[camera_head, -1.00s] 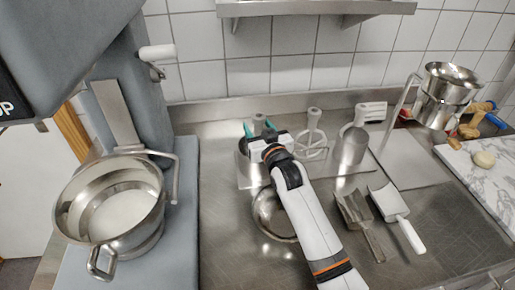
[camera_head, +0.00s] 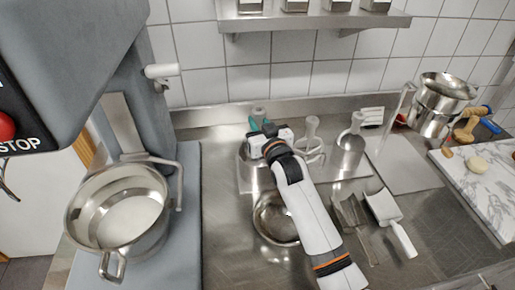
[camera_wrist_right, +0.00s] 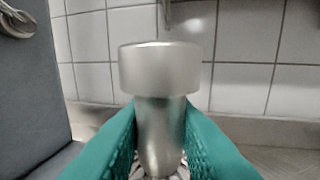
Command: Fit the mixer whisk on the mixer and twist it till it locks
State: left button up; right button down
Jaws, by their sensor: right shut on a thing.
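The grey mixer stands at the left, with its head (camera_head: 60,50) at the upper left and its column (camera_head: 150,110) behind a steel bowl (camera_head: 75,215). My right gripper (camera_head: 262,125), with teal fingers, is at the back of the counter, to the right of the mixer. In the right wrist view the teal fingers (camera_wrist_right: 160,140) are shut on the steel hub of the mixer whisk (camera_wrist_right: 160,70), which is upright. Some of its wires show below the hub. In the head view my gripper hides most of the whisk. My left gripper is not in view.
A steel bowl (camera_head: 268,222) is under my right arm. A steel pot (camera_head: 436,105) and a marble board (camera_head: 480,180) are at the right.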

aim_at(258, 110)
notch_tip(258, 110, up, 6)
jog(key=p, duration=0.4)
jog(key=shift+f, duration=0.1)
